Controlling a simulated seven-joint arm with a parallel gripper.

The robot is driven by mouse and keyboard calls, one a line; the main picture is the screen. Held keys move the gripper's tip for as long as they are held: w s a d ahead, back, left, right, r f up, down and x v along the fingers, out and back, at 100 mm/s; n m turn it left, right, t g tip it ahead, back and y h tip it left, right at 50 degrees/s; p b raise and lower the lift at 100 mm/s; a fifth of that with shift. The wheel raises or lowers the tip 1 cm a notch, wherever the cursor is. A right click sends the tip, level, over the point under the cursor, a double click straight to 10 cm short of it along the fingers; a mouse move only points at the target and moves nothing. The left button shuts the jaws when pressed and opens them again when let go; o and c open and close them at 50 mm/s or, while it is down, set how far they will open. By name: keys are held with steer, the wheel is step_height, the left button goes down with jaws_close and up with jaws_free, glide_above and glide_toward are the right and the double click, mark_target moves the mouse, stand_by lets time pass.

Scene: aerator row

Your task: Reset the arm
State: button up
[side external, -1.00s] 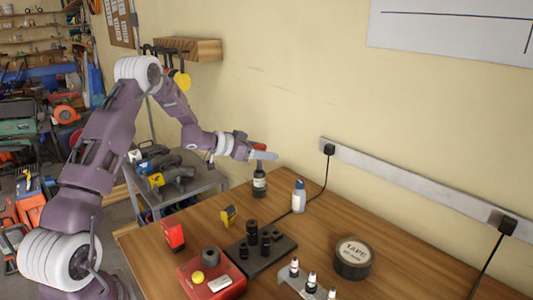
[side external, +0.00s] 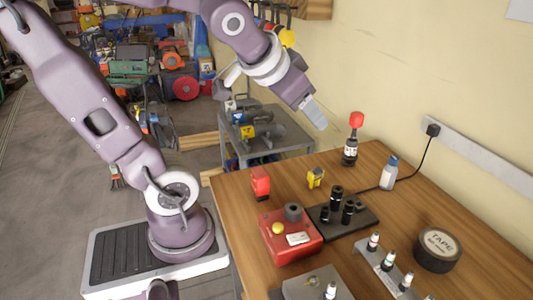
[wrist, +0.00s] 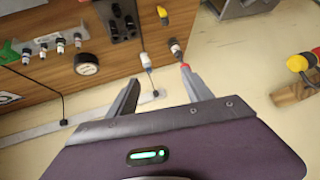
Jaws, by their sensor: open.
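My gripper (side external: 317,116) hangs in the air to the left of and slightly above a dark bottle (side external: 350,149), tilted downward. In the wrist view its two fingers (wrist: 162,92) are spread apart with nothing between them. The bottle stands upright on the wooden table with a red piece (side external: 357,119) on its top. In the wrist view the bottle (wrist: 175,46) and its red top (wrist: 184,67) show beyond the fingers, close to the right finger in the picture. The gripper looks apart from the bottle.
The table (side external: 235,215) holds a white bottle (side external: 389,172), a black stand (side external: 365,222), a red box (side external: 293,252), a tape roll (side external: 438,250) and a rack of small bottles (side external: 363,254). A grey cart (side external: 290,140) stands behind. The wall rises beyond the table.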

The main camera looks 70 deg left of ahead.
steer(key=s+d+f+m+g+h, duration=0.1)
steer(key=s+d+f+g+h, duration=0.1)
steer(key=s+d, duration=0.6)
steer(key=s+f+h, duration=0.1)
steer(key=s, duration=0.2)
steer(key=shift+s+f, duration=0.25)
steer(key=shift+s, duration=0.1)
